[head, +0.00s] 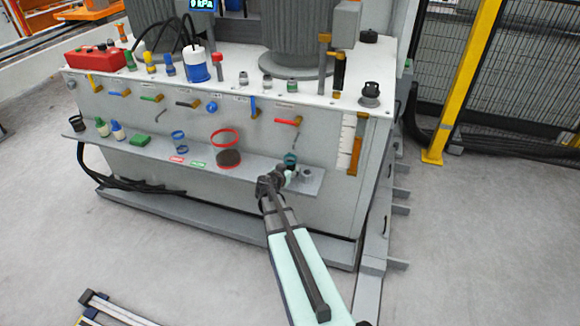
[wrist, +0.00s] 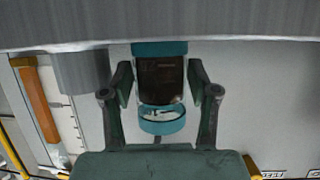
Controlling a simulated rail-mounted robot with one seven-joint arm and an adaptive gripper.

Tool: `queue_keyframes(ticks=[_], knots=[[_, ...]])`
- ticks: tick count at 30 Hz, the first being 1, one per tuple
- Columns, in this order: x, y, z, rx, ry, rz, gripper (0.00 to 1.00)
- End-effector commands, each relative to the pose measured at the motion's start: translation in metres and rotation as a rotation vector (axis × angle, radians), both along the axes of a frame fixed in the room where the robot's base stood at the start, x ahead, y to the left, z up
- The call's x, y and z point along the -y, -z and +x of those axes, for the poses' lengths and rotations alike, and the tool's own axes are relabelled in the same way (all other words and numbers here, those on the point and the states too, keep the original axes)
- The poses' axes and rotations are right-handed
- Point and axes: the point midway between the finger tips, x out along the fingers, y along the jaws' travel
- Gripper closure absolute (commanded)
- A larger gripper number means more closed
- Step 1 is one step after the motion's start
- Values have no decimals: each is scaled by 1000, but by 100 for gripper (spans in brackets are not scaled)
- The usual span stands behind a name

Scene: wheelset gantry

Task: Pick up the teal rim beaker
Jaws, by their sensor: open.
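The teal rim beaker (head: 290,158) stands near the right end of the grey ledge on the front of the white cabinet. In the wrist view the beaker (wrist: 161,82) is see-through with dark contents and a teal rim, and a second teal band shows at its other end by the ledge. My gripper (head: 284,177) reaches in from the front and partly hides the beaker's lower part in the head view. In the wrist view the fingers of my gripper (wrist: 160,92) are apart, one on each side of the beaker.
A grey cylinder (head: 307,174) stands close to the right of the beaker. A larger red-rim beaker (head: 226,140) and a blue-rim beaker (head: 179,140) stand further left on the ledge (head: 255,171). A red-handled valve (head: 288,122) juts out above.

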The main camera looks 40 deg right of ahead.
Motion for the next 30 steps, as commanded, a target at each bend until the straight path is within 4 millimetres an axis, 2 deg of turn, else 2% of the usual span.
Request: queue_keyframes(ticks=[3, 10, 11, 13, 15, 19, 20, 30], knots=[[11, 5, 7, 0, 0, 0, 40], [12, 6, 7, 0, 0, 0, 40], [12, 6, 7, 0, 0, 0, 44], [12, 6, 7, 1, 0, 0, 69], [12, 6, 7, 1, 0, 0, 86], [12, 6, 7, 0, 0, 0, 86], [12, 6, 7, 0, 0, 0, 92], [12, 1, 7, 1, 0, 0, 92]])
